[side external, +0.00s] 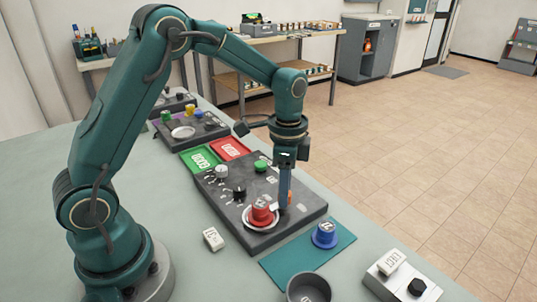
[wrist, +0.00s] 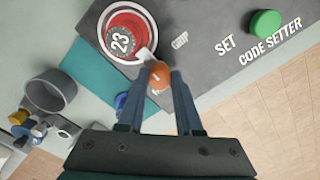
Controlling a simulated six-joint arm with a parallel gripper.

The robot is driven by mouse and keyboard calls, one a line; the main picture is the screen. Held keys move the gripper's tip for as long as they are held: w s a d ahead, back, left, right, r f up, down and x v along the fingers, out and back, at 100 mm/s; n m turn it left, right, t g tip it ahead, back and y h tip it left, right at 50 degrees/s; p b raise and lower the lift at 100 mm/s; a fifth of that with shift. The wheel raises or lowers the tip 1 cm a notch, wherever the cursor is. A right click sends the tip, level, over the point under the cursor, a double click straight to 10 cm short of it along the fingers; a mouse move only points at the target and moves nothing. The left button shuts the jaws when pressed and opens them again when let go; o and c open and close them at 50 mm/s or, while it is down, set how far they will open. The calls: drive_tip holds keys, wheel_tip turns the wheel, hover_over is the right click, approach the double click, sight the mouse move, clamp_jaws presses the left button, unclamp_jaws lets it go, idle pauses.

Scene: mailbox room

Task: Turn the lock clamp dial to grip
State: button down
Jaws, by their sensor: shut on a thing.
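My gripper (wrist: 161,84) is shut on an orange-brown knob (wrist: 160,76), with one finger on each side of it. A pale lever or pointer (wrist: 147,56) runs from the knob toward the red cylinder. The printed word GRIP (wrist: 180,40) is close to the knob in the wrist view. In the side view my gripper (side external: 285,203) points down at the near right part of the dark panel (side external: 312,205), and its fingers largely hide the knob. The red cylinder (side external: 262,211), marked 23 in the wrist view, sits in a round pale-rimmed seat beside my gripper.
The panel also carries a green button (side external: 260,166), a black knob (side external: 239,192) and a pale knob (side external: 221,170). A blue cylinder (side external: 325,235) stands on a teal mat (side external: 300,258). A grey cup (side external: 309,288) and a small white block (side external: 213,239) are nearby.

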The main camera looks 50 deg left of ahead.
drive_tip(key=c, duration=0.6)
unclamp_jaws()
drive_tip(key=shift+r, duration=2.6)
drive_tip(key=s+d+r+n+t, duration=0.2)
drive_tip(key=s+r+t, duration=0.2)
drive_tip(key=s+r, duration=0.5)
drive_tip(key=s+f+n, duration=0.1)
drive_tip(key=s+n, duration=0.1)
drive_tip(key=s+f+n+t, duration=0.1)
drive_tip(key=s+n, duration=0.1)
drive_tip(key=s+f+n, duration=0.1)
drive_tip(key=s+n, duration=0.1)
drive_tip(key=n, duration=0.1)
drive_tip(key=shift+s+f+t, duration=0.15)
drive_tip(key=shift+s+t, duration=0.15)
drive_tip(key=shift+s, duration=0.05)
